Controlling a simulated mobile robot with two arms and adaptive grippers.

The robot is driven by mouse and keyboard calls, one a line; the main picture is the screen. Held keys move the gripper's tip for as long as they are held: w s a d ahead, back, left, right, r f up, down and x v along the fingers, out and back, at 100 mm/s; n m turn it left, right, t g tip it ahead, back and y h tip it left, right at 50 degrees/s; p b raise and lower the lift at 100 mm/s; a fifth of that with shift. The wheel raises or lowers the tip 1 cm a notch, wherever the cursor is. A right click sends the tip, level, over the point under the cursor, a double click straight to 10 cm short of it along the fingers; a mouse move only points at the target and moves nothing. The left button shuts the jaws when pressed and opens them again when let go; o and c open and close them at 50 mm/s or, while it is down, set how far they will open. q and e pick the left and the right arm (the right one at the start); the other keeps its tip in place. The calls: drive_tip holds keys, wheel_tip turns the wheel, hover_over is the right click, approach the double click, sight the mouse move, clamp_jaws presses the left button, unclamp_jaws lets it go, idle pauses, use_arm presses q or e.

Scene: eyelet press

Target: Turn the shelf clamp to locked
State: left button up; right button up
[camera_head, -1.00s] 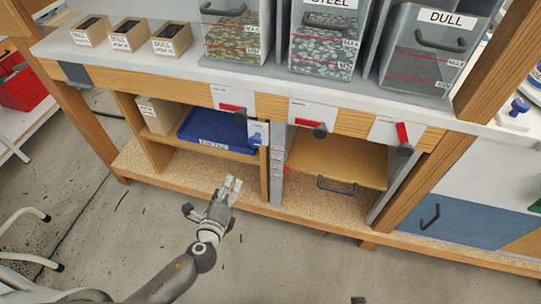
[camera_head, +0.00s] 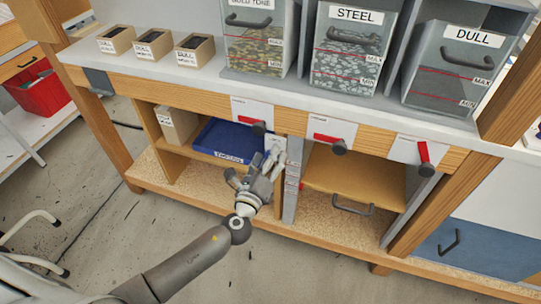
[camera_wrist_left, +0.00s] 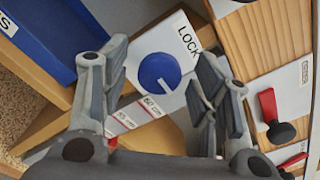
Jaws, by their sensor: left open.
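The shelf clamp is a round blue knob (camera_wrist_left: 159,73) with a white pointer line, on a white plate (camera_wrist_left: 181,38) lettered "LOCK". In the left wrist view the pointer slants toward the lower right, away from the lettering. My left gripper (camera_wrist_left: 163,78) is open, its fingers on either side of the knob in that view; I cannot tell whether they touch it. In the head view my left gripper (camera_head: 269,160) stands in front of the clamp post and hides most of the knob. My right gripper is not in view.
A blue tray (camera_head: 229,139) sits on the shelf left of the clamp. Red-handled levers (camera_head: 328,138) line the bench front. A sliding shelf with a dark handle (camera_head: 353,205) lies to the right. Bins labelled "STEEL" (camera_head: 354,48) and "DULL" (camera_head: 455,70) stand above.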

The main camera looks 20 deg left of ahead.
use_arm(q)
drive_tip(key=shift+w, duration=0.7)
drive_tip(key=shift+c, duration=0.5)
drive_tip(key=c, duration=0.9)
drive_tip(key=shift+c, duration=0.2)
